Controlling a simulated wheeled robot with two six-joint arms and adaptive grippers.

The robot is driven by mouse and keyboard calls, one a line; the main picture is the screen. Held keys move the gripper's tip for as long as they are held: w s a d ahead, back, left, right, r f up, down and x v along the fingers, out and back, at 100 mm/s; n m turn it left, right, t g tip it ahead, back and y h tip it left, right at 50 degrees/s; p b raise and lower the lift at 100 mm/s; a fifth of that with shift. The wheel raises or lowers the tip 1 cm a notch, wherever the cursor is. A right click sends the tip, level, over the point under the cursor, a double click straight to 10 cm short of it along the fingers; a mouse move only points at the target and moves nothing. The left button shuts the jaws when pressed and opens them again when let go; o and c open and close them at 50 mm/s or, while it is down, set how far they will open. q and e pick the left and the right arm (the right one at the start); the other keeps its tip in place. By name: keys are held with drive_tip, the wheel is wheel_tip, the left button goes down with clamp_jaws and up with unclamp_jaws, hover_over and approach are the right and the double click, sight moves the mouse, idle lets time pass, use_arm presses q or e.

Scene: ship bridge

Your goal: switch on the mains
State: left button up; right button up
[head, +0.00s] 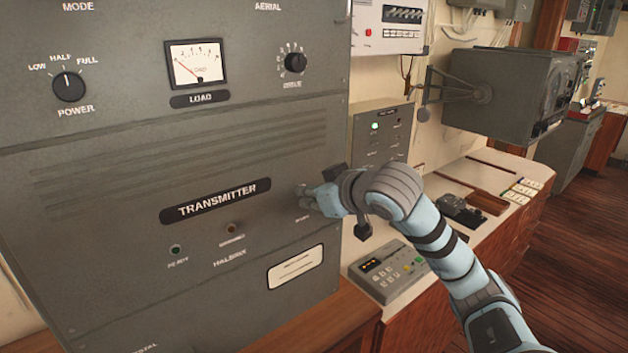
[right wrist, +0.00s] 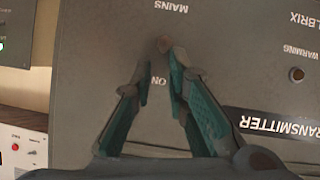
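The grey transmitter cabinet (head: 120,160) fills the left of the head view. My right gripper (head: 304,193) is at the right part of its lower panel, above a small label. In the right wrist view the panel is upside down, with the words MAINS and ON around a small brownish switch knob (right wrist: 163,44). The fingertips of my right gripper (right wrist: 161,62) are close together, one on each side of the knob. I cannot tell whether they touch it or which way the switch points. My left gripper is not in view.
A green ready lamp (head: 175,250) and a dull warning lamp (head: 231,228) sit on the panel. The load meter (head: 196,64) is above. A grey keypad unit (head: 388,271) lies on the desk below my right arm. A grey box (head: 505,90) juts from the wall at right.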

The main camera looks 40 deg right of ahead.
wheel_tip(320, 180, up, 8)
drive_tip(key=shift+s+d+f, duration=0.1)
drive_tip(key=shift+d, duration=0.05)
idle(0.5)
